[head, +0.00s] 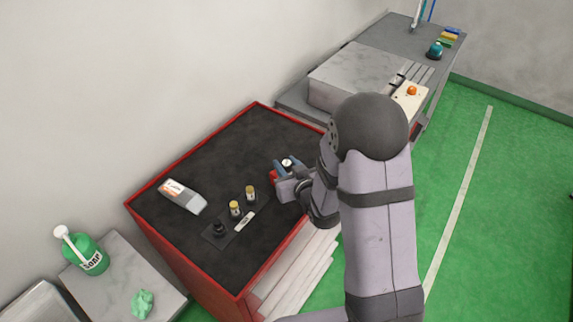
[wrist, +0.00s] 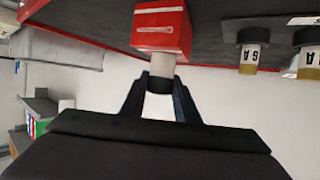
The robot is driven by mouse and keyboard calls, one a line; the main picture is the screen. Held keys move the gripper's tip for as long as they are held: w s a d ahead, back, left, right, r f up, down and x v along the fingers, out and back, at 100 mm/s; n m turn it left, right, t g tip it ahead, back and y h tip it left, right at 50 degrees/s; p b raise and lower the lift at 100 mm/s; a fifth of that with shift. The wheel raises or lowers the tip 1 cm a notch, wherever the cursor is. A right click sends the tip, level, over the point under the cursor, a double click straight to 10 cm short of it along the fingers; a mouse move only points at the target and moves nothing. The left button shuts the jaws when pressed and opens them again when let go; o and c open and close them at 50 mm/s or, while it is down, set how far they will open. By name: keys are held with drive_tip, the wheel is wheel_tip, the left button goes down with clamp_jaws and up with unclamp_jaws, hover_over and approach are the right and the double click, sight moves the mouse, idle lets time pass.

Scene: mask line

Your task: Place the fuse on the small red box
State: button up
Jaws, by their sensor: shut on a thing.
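My gripper (head: 283,168) is shut on a fuse and holds it upright at the right part of the black-topped bench. The fuse (head: 287,162) shows a pale round top in the head view; the wrist view shows its white body and dark end (wrist: 160,83) between my two fingers (wrist: 160,95). The small red box (head: 273,176) is right by the fuse, partly hidden by my gripper. In the upside-down wrist view the red box (wrist: 150,40) meets the fuse's far end. I cannot tell whether they touch.
Two yellow-topped fuses (head: 235,208) (head: 250,192) and a black piece (head: 219,230) stand left of my gripper, by a small white label (head: 245,221). A grey-and-white packet (head: 183,196) lies farther left. The bench's back part is clear.

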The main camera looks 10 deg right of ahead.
sight(288, 165)
drive_tip(key=o, duration=1)
drive_tip(key=shift+o, duration=0.2)
drive_tip(key=shift+r+p, duration=0.25)
drive_tip(key=shift+p, duration=0.05)
drive_tip(key=shift+s+d+r+b, duration=0.15)
drive_tip(key=shift+s+b, duration=0.2)
drive_tip(key=shift+s, duration=0.25)
drive_tip(key=shift+p+v, duration=0.3)
drive_tip(key=shift+v, duration=0.6)
drive_tip(key=p+v, duration=0.1)
drive_tip(key=p, duration=0.1)
drive_tip(key=p+v, duration=0.1)
drive_tip(key=p, duration=0.2)
drive_tip(key=shift+s+r, duration=0.25)
drive_tip(key=shift+r, duration=0.15)
drive_tip(key=p+v, duration=0.1)
drive_tip(key=p, duration=0.3)
drive_tip(key=shift+s+d, duration=0.15)
drive_tip(key=shift+s, duration=0.2)
drive_tip(key=shift+f, duration=0.1)
